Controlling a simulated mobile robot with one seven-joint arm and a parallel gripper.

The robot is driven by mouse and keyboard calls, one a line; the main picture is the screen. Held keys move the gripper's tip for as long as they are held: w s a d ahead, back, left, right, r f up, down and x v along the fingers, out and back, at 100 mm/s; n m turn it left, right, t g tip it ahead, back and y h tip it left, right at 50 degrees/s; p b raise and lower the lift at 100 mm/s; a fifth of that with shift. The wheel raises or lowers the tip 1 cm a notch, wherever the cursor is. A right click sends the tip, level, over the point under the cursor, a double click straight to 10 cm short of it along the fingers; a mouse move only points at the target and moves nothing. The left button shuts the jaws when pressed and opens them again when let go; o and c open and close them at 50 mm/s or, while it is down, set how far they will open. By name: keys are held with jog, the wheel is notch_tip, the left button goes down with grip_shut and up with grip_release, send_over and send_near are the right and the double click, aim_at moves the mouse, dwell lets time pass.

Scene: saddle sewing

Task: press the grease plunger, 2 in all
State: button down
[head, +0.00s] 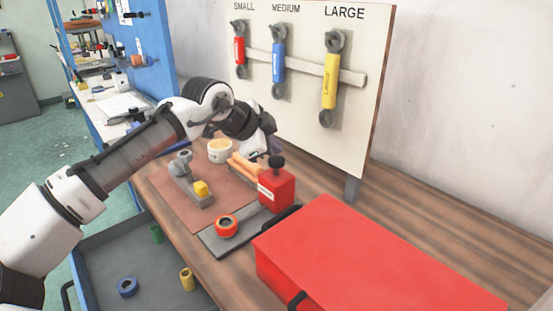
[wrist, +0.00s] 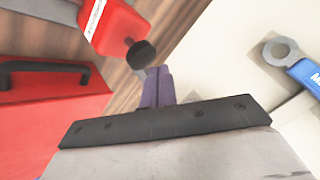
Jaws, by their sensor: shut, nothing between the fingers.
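The red grease dispenser (head: 276,190) stands upright on the bench at the back end of a dark plate. Its black round plunger knob (head: 276,161) sticks up from the top. My gripper (head: 274,146) is just behind and above the knob in the head view, partly hidden by my wrist. In the wrist view, my gripper's purple fingers (wrist: 158,72) are together and empty. Their tips are close beside the black knob (wrist: 140,54); whether they touch it I cannot tell. The red dispenser body (wrist: 112,22) shows at the top.
A large red toolbox (head: 380,255) fills the front right. An orange-red ring (head: 226,226) sits on the plate (head: 222,244). A tool board (head: 300,85) stands behind.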

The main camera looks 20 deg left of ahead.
aim_at(276, 159)
jog(key=shift+f, duration=0.1)
jog(key=shift+f, duration=0.35)
jog(key=shift+f+b, duration=0.8)
jog(key=shift+f, duration=0.35)
dwell(1.1)
jog(key=shift+r+p, duration=1.5)
jog(key=shift+r, duration=0.1)
notch_tip(276, 159, up, 5)
jog(key=p, duration=0.4)
